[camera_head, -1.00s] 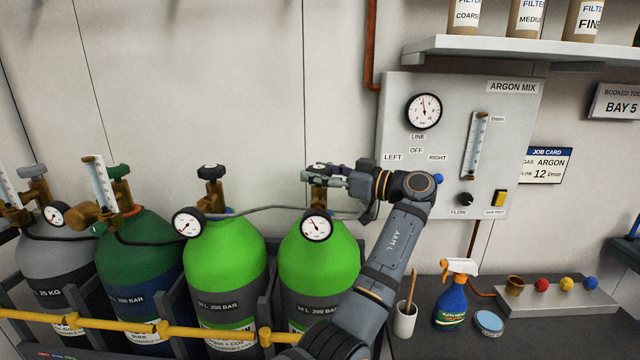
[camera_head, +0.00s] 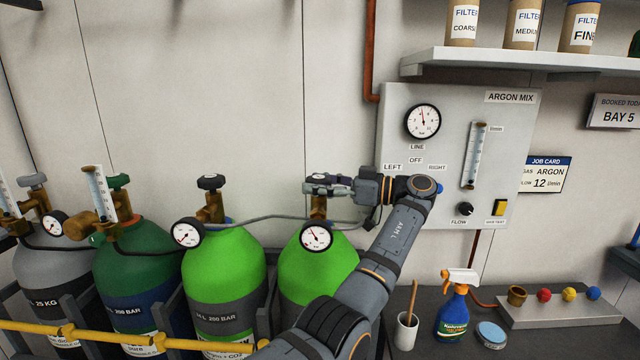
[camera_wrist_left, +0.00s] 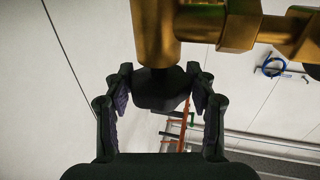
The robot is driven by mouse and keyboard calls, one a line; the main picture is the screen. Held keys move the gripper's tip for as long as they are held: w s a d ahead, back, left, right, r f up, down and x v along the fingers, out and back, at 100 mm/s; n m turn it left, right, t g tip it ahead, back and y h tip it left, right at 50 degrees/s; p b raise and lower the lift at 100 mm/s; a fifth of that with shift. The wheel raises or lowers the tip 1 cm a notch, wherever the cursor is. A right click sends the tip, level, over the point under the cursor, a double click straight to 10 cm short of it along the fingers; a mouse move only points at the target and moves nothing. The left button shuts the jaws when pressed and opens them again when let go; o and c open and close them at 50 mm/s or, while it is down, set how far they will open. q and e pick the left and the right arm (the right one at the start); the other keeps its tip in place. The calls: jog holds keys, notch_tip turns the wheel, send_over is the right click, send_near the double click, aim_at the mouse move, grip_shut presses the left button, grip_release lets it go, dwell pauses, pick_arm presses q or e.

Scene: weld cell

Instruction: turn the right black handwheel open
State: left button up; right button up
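Two bright green cylinders stand side by side, each with a brass valve. The left black handwheel (camera_head: 211,182) is free on top of its valve. The right black handwheel (camera_wrist_left: 161,88) shows in the left wrist view below its brass valve body (camera_wrist_left: 156,35); in the head view it is mostly hidden by my gripper. My left gripper (camera_head: 325,185) is level at the top of the right cylinder's valve. In the left wrist view its fingers (camera_wrist_left: 160,90) stand on either side of the handwheel, with narrow gaps and no clear grip. My right gripper is out of view.
A hose and the right cylinder's gauge (camera_head: 316,236) lie close below my gripper. The argon panel (camera_head: 460,150) is on the wall to the right. A spray bottle (camera_head: 452,315) and a cup (camera_head: 405,332) stand on the bench. A yellow rail (camera_head: 130,340) crosses the cylinders' front.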

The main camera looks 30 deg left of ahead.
aim_at(318, 177)
pick_arm(q)
jog(key=o, duration=0.4)
jog(key=shift+a, duration=0.15)
notch_tip(318, 177, up, 10)
jog(key=shift+f, duration=0.1)
dwell(0.5)
